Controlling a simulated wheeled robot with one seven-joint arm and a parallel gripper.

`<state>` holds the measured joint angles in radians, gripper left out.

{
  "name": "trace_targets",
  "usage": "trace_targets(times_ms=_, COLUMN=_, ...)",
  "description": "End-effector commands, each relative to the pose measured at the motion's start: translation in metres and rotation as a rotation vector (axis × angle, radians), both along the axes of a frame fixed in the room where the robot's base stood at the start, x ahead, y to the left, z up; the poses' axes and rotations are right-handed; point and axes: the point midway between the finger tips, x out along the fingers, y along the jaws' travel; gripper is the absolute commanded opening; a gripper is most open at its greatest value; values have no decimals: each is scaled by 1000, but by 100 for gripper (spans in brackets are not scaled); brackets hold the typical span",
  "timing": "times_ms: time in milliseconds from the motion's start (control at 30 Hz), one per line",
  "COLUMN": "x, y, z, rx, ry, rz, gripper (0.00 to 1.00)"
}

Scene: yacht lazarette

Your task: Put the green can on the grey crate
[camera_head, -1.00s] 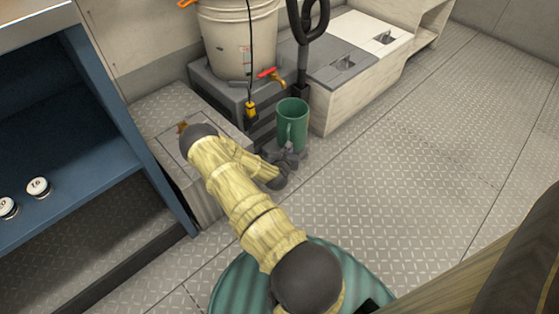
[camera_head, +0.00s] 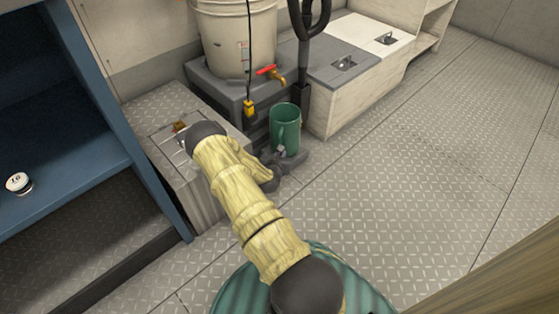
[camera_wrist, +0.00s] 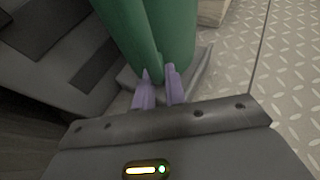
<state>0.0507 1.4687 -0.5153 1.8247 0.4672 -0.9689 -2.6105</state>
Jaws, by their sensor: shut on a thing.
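The green can (camera_head: 285,128) is a mug-like vessel with a side handle, upright in front of the dark grey crate. My gripper (camera_head: 280,160) is below and in front of it, partly hidden by my arm. In the wrist view, my gripper's two pale purple fingers (camera_wrist: 160,88) are shut on the green can's handle (camera_wrist: 150,45). The can's top is out of that view. The grey crate (camera_head: 209,88) stands by the wall and carries a large bucket. I cannot tell the can's height above the floor.
The white bucket (camera_head: 235,40) has a red-handled tap (camera_head: 270,73) over the crate's front. A black hose (camera_head: 303,35) stands beside it. A metal-plated box (camera_head: 165,115) and blue shelving (camera_head: 105,100) are left. Pale lockers (camera_head: 330,105) stand right. The right floor is clear.

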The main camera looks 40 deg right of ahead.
Motion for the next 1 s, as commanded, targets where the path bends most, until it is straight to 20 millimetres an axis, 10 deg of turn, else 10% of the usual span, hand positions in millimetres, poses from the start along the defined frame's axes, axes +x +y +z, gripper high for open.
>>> trace_targets(times_ms=600, x=4, y=0, z=-20, rx=-2, ry=-2, rz=0, gripper=0)
trace_targets(times_ms=700, x=4, y=0, z=-20, rx=0, ry=0, rz=-1, gripper=32)
trace_targets(times_ms=1000, x=4, y=0, z=-19, rx=0, ry=-1, rz=0, gripper=34)
